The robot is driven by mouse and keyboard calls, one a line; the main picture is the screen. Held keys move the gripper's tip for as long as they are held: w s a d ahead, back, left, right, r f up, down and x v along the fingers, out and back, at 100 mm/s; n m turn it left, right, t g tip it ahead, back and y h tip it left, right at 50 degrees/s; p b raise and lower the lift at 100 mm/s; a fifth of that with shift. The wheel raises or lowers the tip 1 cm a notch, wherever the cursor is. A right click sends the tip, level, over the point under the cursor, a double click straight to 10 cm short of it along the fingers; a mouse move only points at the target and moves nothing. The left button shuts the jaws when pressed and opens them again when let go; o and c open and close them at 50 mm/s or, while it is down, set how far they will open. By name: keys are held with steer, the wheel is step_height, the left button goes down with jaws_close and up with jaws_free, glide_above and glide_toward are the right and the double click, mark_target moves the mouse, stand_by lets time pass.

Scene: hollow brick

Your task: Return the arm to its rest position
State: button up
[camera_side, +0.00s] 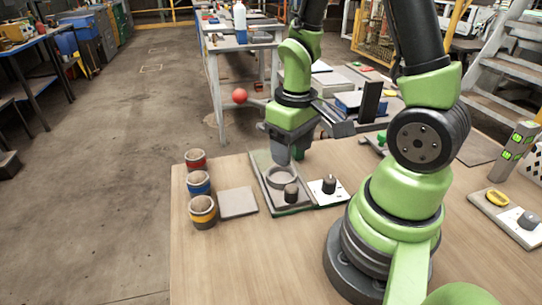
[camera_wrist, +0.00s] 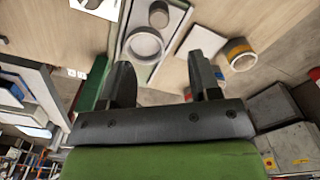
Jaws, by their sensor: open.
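My gripper (camera_side: 281,155) hangs over the back part of a grey plate on the wooden table in the side view. In the wrist view its two fingers (camera_wrist: 163,78) stand wide apart with nothing between them. A grey ring (camera_side: 282,177) lies on the plate just below the fingers in the side view. The ring (camera_wrist: 144,44) also shows in the wrist view, beyond the fingertips. The gap between fingertips and ring is hard to judge. My arm is bent forward over the table.
Red (camera_side: 196,161), blue (camera_side: 199,185) and yellow (camera_side: 203,212) banded cups line the table's left edge. A flat grey square (camera_side: 238,203) lies beside them. A dark knob (camera_side: 291,193) stands on the plate, and a white plate with a black knob (camera_side: 329,184) adjoins it.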

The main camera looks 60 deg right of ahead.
steer(key=s+a+r+t+y, duration=0.1)
steer(key=s+a+r+t, duration=0.1)
steer(key=r, duration=0.7)
steer(key=s+a+r+m+t+y, duration=0.1)
steer(key=s+a+r+t, duration=0.2)
steer(key=a+r+t, duration=0.2)
step_height(320, 180, up, 4)
steer(key=shift+a+f+m, duration=0.1)
steer(key=shift+a+m, duration=0.2)
steer(key=shift+a, duration=0.4)
